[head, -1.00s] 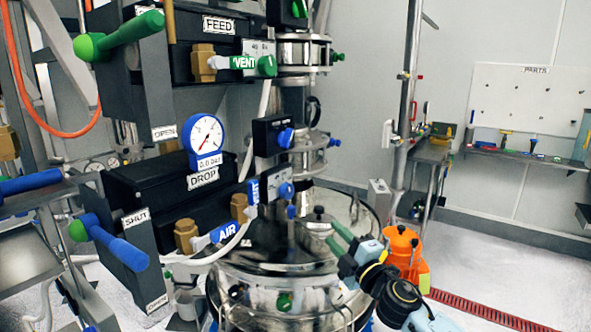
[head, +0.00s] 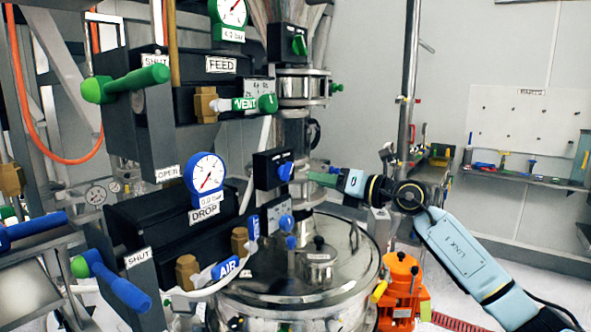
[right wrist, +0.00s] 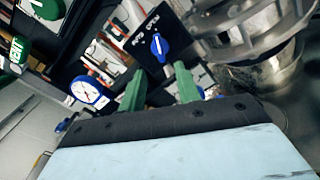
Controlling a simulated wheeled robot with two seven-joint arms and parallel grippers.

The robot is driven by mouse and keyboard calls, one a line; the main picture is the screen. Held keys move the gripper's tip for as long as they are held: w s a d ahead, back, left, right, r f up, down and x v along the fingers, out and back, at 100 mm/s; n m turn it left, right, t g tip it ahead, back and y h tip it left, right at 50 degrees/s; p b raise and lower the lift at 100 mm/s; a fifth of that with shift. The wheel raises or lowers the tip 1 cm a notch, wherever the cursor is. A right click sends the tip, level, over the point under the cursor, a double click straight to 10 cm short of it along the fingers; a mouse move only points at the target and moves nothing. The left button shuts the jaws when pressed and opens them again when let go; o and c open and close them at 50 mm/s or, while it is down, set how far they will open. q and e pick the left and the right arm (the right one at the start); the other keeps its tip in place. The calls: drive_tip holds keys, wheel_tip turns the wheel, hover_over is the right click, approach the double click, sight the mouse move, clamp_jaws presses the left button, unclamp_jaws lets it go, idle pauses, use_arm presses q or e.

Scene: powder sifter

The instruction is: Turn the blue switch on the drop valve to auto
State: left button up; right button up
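The blue switch (head: 285,171) is a small knob on a black box (head: 266,170), to the right of the DROP gauge. My left gripper is not in view.
The DROP valve (head: 205,212) has a blue-rimmed gauge (head: 205,172) and a blue AIR lever (head: 226,267). The FEED valve (head: 221,65) with its green VENT lever (head: 254,103) is above. A steel vessel (head: 345,275) stands below the right gripper. An orange container (head: 402,280) is to its right.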

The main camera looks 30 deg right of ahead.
sight(290, 174)
drive_tip(key=p+x, duration=0.2)
drive_tip(key=x, duration=0.6)
clamp_jaws()
